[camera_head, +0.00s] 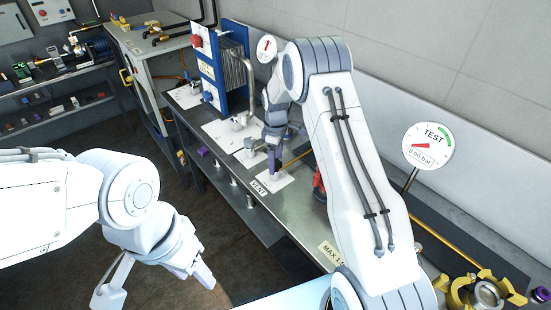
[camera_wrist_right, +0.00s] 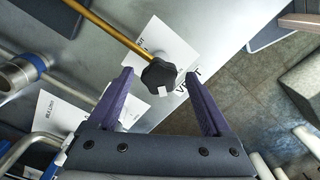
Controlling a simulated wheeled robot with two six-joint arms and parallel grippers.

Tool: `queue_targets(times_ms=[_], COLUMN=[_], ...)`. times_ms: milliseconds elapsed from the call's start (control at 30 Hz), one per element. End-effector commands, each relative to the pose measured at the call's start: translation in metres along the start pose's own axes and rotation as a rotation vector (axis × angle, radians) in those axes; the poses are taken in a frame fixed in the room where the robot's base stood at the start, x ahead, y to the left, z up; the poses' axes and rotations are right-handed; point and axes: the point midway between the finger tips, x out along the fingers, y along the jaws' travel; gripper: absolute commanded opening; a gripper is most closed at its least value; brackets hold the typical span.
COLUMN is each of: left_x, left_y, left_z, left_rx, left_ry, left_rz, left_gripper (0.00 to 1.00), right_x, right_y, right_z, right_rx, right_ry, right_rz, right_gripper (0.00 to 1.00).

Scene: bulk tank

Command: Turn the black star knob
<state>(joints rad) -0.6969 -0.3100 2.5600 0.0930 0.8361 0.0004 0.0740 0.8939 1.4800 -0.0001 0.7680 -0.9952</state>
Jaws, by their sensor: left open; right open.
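The black star knob (camera_wrist_right: 161,76) shows in the right wrist view, at the end of a brass-coloured rod, over a white label card. My right gripper (camera_wrist_right: 158,90) is open, with one purple finger on each side of the knob in that view; I cannot tell whether either finger touches it. In the head view my right gripper (camera_head: 272,160) is over the bench near the VENT label, and the knob is hidden there. My left gripper (camera_head: 205,277) is in the lower left of the head view, empty and away from the bench.
The VENT label (camera_head: 259,187) is on the front edge of the metal bench (camera_head: 290,213). A blue plate unit (camera_head: 208,65) stands at the back. A TEST gauge (camera_head: 428,146) stands right of my right arm. A yellow clamp fitting (camera_head: 487,294) sits at lower right. Floor is clear left of the bench.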

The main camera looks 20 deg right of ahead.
Motion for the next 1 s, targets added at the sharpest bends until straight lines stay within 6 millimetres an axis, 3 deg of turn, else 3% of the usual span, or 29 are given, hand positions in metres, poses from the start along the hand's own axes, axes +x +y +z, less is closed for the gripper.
queue_targets(times_ms=[333, 367, 500, 567, 1000], left_x=[-0.0011, -0.0011, -0.0011, -0.0011, 0.0010], left_y=[0.0001, 0.0001, 0.0001, 0.0001, -0.0001], left_z=[-0.0001, -0.0001, -0.0001, -0.0001, 0.0001], left_rx=[0.000, 0.000, 0.000, 0.000, 0.000], left_ry=[0.000, 0.000, 0.000, 0.000, 0.000], left_rz=[0.000, 0.000, 0.000, 0.000, 0.000], left_gripper=[0.50, 0.50, 0.50, 0.50, 0.50], right_x=[0.0056, 0.0056, 0.0054, 0.0053, 0.0052], right_y=[-0.0001, -0.0001, -0.0002, -0.0002, -0.0004], right_z=[0.0001, 0.0001, 0.0001, 0.0001, -0.0001], right_rx=[0.000, 0.000, 0.000, 0.001, 0.095], right_ry=[0.000, 0.000, 0.000, 0.000, 0.000], right_rz=[0.000, 0.000, 0.000, 0.000, 0.000], right_gripper=[0.83, 0.76, 0.22, 0.00, 0.00])
